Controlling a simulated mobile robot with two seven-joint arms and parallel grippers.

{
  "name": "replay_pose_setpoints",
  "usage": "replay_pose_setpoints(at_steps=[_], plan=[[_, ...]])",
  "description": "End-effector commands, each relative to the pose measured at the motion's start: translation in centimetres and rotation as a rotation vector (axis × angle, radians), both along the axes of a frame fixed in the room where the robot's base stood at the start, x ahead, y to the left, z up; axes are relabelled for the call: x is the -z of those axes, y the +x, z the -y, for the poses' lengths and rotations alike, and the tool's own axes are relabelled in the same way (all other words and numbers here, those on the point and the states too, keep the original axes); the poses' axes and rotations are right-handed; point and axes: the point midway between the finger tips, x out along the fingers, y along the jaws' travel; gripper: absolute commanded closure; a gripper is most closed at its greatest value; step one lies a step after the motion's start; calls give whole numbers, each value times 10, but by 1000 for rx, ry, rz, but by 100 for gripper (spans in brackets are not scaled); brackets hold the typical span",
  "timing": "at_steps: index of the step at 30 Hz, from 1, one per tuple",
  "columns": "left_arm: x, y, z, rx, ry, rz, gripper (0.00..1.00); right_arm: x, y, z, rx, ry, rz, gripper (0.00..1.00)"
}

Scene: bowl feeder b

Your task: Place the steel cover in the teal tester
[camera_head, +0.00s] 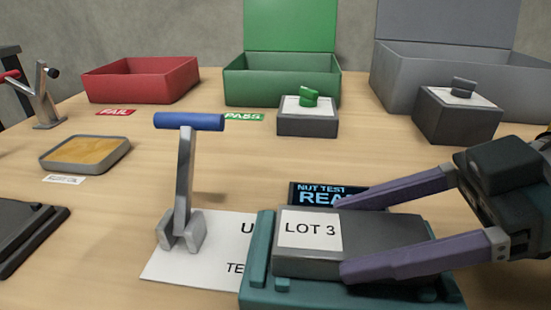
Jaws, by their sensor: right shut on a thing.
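The teal tester (258,250) stands at the front, right of centre, with raised teal edges. A dark grey block with a white LOT 3 label (385,236), apparently the steel cover, lies level at the tester, its left end beside the tester's raised left edge. I cannot tell whether it rests fully on the tester floor. My right gripper (342,238) comes in from the right and is shut on this cover, one purple finger along its far side and one along its near side. The fingers hide part of the cover and tester. My left gripper is not in view.
A lever with a blue handle (188,122) stands upright just left of the tester, on a white printed sheet (190,275). A display (325,192) sits behind the cover. Red (140,82), green (280,85) and grey (440,80) bins line the back.

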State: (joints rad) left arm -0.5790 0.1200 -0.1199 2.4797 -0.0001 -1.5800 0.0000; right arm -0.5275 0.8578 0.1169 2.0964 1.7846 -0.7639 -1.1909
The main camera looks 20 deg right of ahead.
Motion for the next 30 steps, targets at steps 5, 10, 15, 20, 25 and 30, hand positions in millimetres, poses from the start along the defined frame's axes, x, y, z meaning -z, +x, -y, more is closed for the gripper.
replay_pose_setpoints(at_steps=[5, 10, 15, 20, 25, 30], plan=[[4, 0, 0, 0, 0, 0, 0, 4, 0, 0, 1, 1, 1, 100], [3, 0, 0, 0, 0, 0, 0, 3, 0, 0, 0, 0, 0, 12], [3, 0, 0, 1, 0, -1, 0, 3, 0, 0, 0, -1, -1, 0], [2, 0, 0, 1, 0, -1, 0, 3, 0, 0, 0, -1, -1, 0], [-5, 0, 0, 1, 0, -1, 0, -5, -4, 7, 2, 1, -5, 0], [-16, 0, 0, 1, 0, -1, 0, -19, -17, 28, 4, 0, -5, 0]])
